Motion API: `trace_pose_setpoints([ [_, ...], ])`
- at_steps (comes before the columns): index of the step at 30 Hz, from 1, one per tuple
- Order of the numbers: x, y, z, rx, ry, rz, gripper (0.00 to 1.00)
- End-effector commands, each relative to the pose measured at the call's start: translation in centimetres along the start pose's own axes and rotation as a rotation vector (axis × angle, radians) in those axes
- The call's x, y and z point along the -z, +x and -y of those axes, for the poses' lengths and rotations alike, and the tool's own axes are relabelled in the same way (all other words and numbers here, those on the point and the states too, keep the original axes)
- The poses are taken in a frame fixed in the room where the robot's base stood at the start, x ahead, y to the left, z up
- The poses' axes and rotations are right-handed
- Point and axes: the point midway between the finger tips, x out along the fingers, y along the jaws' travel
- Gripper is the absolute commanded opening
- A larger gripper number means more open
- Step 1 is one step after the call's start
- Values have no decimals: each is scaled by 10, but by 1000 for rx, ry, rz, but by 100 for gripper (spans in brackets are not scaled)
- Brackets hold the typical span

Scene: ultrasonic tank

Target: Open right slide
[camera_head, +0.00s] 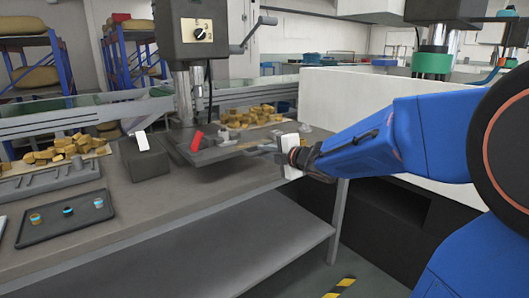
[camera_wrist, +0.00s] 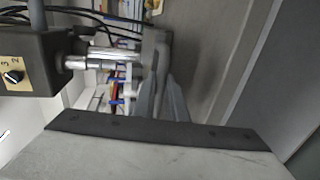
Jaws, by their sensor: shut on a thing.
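The right slide (camera_head: 222,152) is a dark flat plate under the machine head, at the right part of the bench, with a red piece (camera_head: 196,141) standing on it. My gripper (camera_head: 268,150) comes in from the right with its white body upright. Its fingers are shut at the slide's right end, seemingly on its handle, which the fingers mostly hide. In the wrist view, my fingers (camera_wrist: 165,98) reach up from the grey gripper body, close together against a dark part. How far the slide is open I cannot tell.
The machine head (camera_head: 197,28) stands above the slide on a column, with a crank at right. A dark block with a white piece (camera_head: 142,141) and a tray of small cups (camera_head: 67,217) are to the left. A white wall (camera_head: 350,95) is behind my arm.

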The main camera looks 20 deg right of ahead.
Motion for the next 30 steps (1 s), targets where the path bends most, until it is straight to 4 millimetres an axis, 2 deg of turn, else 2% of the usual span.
trace_pose_setpoints([
  [2, 0, 0, 0, 1, 0, 0, 0],
  [3, 0, 0, 0, 1, 0, 0, 19],
  [5, 0, 0, 0, 1, 0, 0, 30],
  [17, -1, -4, -1, -1, -1, 1, 30],
  [23, -1, -28, -1, -2, -3, 3, 30],
  [30, -1, -69, -1, -3, -2, 4, 30],
])
